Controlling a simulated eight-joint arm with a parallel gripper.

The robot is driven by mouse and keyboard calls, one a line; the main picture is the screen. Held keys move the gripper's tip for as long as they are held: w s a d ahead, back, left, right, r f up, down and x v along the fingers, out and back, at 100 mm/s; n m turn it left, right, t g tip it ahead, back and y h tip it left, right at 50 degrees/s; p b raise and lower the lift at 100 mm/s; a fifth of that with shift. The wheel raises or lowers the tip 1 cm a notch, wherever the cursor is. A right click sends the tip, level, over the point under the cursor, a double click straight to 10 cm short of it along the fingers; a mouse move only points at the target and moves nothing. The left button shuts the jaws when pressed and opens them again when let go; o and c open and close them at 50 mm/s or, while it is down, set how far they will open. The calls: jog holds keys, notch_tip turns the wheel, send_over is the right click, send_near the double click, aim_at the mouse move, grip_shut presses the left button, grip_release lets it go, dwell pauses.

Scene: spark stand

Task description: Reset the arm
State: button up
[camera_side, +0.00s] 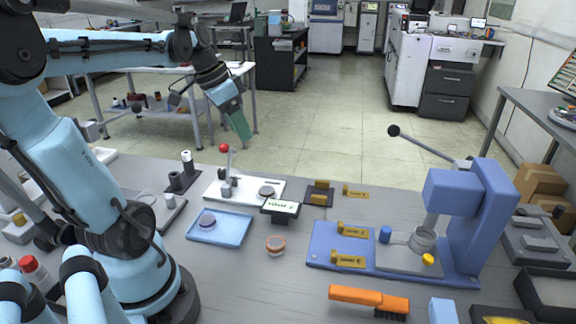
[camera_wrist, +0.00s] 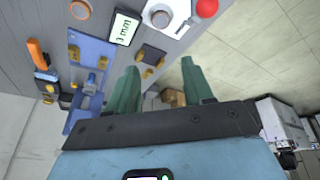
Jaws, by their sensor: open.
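My gripper (camera_side: 240,126) is raised in the side view, beyond the far edge of the table (camera_side: 290,232), tilted down to the right. In the wrist view its two green fingers (camera_wrist: 160,78) stand apart, with nothing seen between them. My light blue arm reaches up and over from the left of the side view. Below and in front of the gripper, a white plate with a red-knobbed lever (camera_side: 224,148) stands on the table. The gripper touches nothing that I can see.
An orange-rimmed ring (camera_side: 276,244) lies near a small display (camera_side: 281,207). A blue press (camera_side: 492,215) with a raised lever stands at right. An orange brush (camera_side: 368,300) lies in front.

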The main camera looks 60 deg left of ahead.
jog(key=w+d+f+t, duration=0.1)
jog(key=d+f, duration=0.1)
jog(key=d, duration=0.7)
jog(key=w+d+f+n+t+y, duration=0.1)
jog(key=d+f+t, duration=0.1)
jog(key=d, duration=0.8)
jog(key=shift+f, duration=0.65)
